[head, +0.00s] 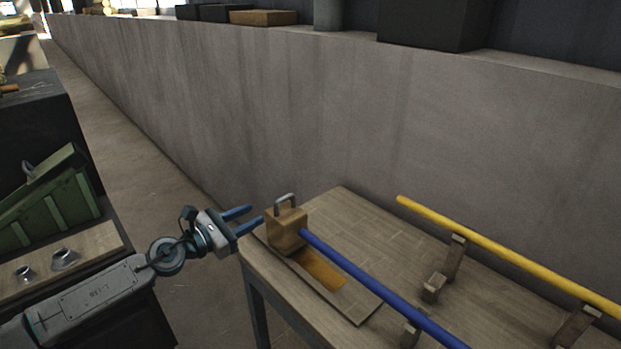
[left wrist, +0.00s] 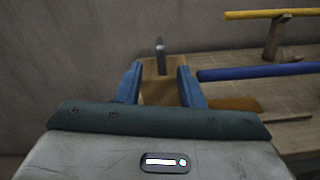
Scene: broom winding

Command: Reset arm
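My left gripper (head: 243,219) is beside the near left corner of the wooden table (head: 375,225) in the head view. Its two blue fingers are apart, pointing toward a wooden block (head: 287,229) with a metal loop on top. In the left wrist view the block (left wrist: 159,82) shows between and beyond the open fingers (left wrist: 158,84). I see no contact with it. A blue pole (head: 370,283) runs from the block to the lower right. A yellow pole (head: 500,254) rests on wooden supports further back. My right gripper is not in view.
An orange-brown patch (head: 320,270) lies on a flat board under the blue pole. A grey wall (head: 300,110) stands behind the table. At left, a green crate (head: 45,215) and metal parts (head: 64,259) sit on another bench. Floor shows between the benches.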

